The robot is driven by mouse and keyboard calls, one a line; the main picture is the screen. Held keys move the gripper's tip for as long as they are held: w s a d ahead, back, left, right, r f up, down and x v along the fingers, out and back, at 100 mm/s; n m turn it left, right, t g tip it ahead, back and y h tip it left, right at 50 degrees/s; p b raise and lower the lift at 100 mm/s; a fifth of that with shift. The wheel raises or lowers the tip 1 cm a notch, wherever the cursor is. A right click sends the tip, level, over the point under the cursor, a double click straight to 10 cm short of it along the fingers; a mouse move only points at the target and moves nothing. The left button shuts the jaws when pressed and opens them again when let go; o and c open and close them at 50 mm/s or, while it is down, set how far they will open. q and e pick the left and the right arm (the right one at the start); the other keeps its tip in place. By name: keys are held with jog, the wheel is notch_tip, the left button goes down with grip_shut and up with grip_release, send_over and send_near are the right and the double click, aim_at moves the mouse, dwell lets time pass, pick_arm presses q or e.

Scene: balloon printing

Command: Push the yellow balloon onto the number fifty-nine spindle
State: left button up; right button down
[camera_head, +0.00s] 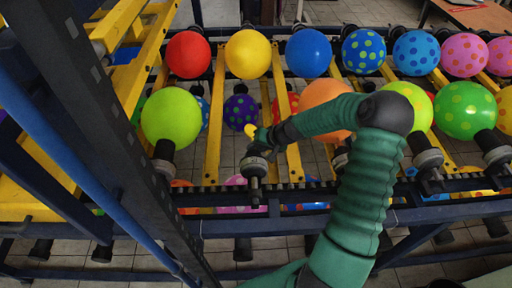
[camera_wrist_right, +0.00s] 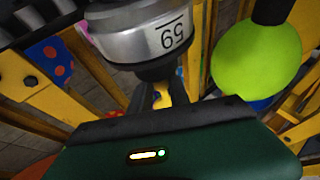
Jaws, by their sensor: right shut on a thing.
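The number fifty-nine spindle (camera_wrist_right: 150,35) is a silver, black-ended cylinder, its number upside down in the wrist view. In the head view, the bare spindle (camera_head: 254,166) stands on the dark rail, with no inflated balloon on it. My right gripper (camera_head: 258,140) is right at the spindle's top end. It is shut on the small, limp yellow balloon (camera_head: 250,130). The yellow balloon (camera_wrist_right: 161,96) also shows between the fingers (camera_wrist_right: 160,98) in the wrist view, just below the spindle's black end. I cannot tell whether it touches the spindle. My left gripper is not in view.
A lime-green balloon (camera_head: 171,116) stands inflated on the spindle to the left. An orange balloon (camera_head: 328,103) is partly behind my right arm. Several inflated balloons line the back row, including a large yellow one (camera_head: 248,54). Yellow bars (camera_head: 215,125) run between the dark rails.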

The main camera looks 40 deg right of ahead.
jog(key=c, duration=1.1)
grip_release()
jog(key=shift+c, duration=0.2)
jog(key=a+p+v, duration=0.1)
jog(key=p+v, duration=0.4)
jog(key=v, duration=0.4)
jog(key=shift+d, duration=0.5)
